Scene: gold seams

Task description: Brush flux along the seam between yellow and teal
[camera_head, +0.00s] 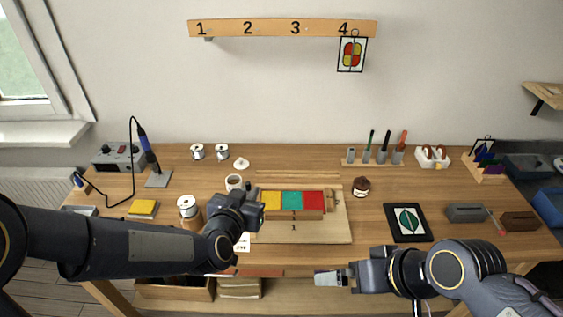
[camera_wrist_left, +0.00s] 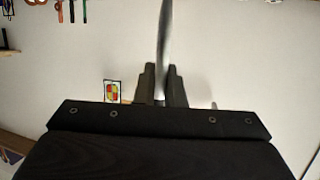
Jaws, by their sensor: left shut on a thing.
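The yellow piece (camera_head: 271,201), teal piece (camera_head: 292,201) and red piece (camera_head: 313,201) lie side by side on a wooden board (camera_head: 325,232); the seam in question is where yellow meets teal. My left gripper (camera_head: 252,212) is just left of the yellow piece, by the board's left edge. In the left wrist view its fingers (camera_wrist_left: 160,85) are shut on a thin, blurred grey thing (camera_wrist_left: 163,45), perhaps the brush; its tip is out of that view. My right gripper (camera_head: 340,278) is at the table's front edge with a pale block-like shape at its fingers; I cannot tell its state.
A soldering station (camera_head: 118,156) is at the left, a tool rack (camera_head: 375,160) at the back. A dark leaf panel (camera_head: 408,222) lies right of the board. A numbered rail (camera_head: 282,28) hangs above.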

